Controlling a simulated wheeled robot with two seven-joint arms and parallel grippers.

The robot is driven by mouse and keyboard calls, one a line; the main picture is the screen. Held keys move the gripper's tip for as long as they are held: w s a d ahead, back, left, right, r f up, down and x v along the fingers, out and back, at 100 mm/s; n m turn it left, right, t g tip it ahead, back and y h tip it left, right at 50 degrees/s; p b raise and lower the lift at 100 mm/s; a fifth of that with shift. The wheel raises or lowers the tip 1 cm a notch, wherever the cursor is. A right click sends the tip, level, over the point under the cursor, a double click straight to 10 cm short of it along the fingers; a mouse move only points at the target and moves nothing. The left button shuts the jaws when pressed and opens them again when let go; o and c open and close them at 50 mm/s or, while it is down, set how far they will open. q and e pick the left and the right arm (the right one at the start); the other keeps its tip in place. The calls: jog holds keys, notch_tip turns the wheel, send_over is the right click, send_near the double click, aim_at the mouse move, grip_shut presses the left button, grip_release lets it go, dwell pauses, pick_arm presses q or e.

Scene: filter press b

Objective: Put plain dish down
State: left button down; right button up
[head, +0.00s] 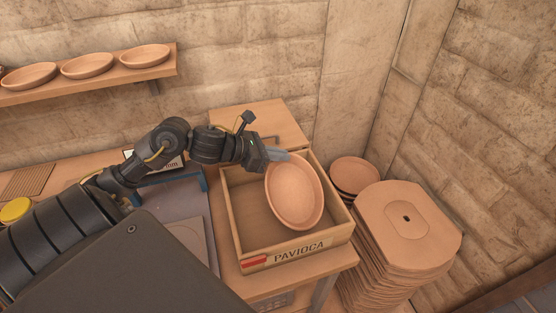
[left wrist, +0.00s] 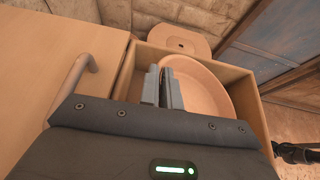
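The plain dish (head: 295,195) is a round terracotta-coloured dish, tilted, over the open wooden box marked PAVIOCA (head: 233,247). My left gripper (head: 279,156) is at the dish's upper rim and shut on it. In the left wrist view the two grey fingers (left wrist: 165,88) stand close together at the near rim of the dish (left wrist: 205,88), inside the outline of the box (left wrist: 248,98). The dish hides part of the box's inside; whether its lower edge touches the box floor I cannot tell. My right gripper is not in view.
Several similar dishes sit on a wall shelf (head: 110,77) at upper left. Right of the box are stacked round dishes (head: 355,172) and a tall stack of plates with a centre hole (head: 408,222). A wooden surface (head: 260,122) lies behind the box.

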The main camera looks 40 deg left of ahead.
aim_at(279, 164)
pick_arm(q)
notch_tip(279, 164, down, 2)
jog(key=shift+f+p, duration=0.25)
jog(key=shift+p, duration=0.05)
jog(key=shift+f+b, duration=0.25)
jog(key=shift+b, duration=0.15)
jog(key=c, duration=1.6)
grip_release()
jog(key=shift+r, duration=0.15)
